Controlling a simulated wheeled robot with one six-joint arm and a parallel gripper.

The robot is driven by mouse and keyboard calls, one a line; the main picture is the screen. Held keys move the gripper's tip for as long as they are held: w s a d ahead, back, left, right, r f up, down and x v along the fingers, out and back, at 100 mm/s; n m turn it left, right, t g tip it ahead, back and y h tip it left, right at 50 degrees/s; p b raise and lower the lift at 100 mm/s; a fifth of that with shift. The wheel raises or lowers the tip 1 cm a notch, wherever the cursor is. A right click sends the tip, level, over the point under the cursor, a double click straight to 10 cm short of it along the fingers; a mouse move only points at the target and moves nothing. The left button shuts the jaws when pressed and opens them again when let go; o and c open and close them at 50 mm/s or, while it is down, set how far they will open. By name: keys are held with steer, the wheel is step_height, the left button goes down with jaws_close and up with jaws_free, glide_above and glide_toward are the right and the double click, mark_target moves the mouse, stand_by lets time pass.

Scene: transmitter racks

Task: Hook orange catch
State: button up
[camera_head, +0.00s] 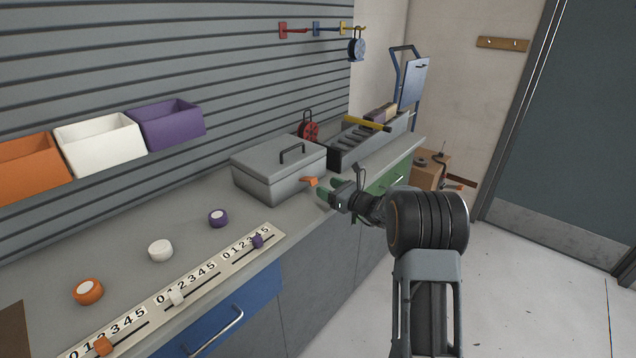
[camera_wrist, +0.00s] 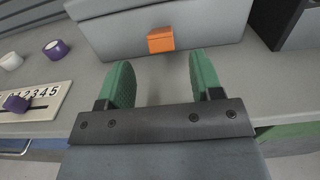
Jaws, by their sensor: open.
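The orange catch (camera_head: 309,181) is a small block on the front of a grey lidded box (camera_head: 262,183) on the counter. In the wrist view the orange catch (camera_wrist: 160,39) sits on the box's front face (camera_wrist: 110,42), near the centre. My gripper (camera_head: 325,188) is open, with its two green fingers pointing toward the box. In the wrist view my gripper (camera_wrist: 164,78) has its fingertips a little short of the catch, which lies in line with the gap between them. Nothing is between the fingers. The box lid is down, with a dark handle (camera_head: 292,152) on top.
A slider panel (camera_head: 190,285) with orange, white and purple sliders runs along the counter's front edge. Round orange (camera_head: 88,291), white (camera_head: 160,250) and purple (camera_head: 218,218) pieces stand behind it. A dark slotted rack (camera_head: 362,146) is right of the box. Bins (camera_head: 100,142) hang on the slatted wall.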

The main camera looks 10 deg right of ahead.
mark_target(314, 180)
steer(key=shift+x, duration=2.35)
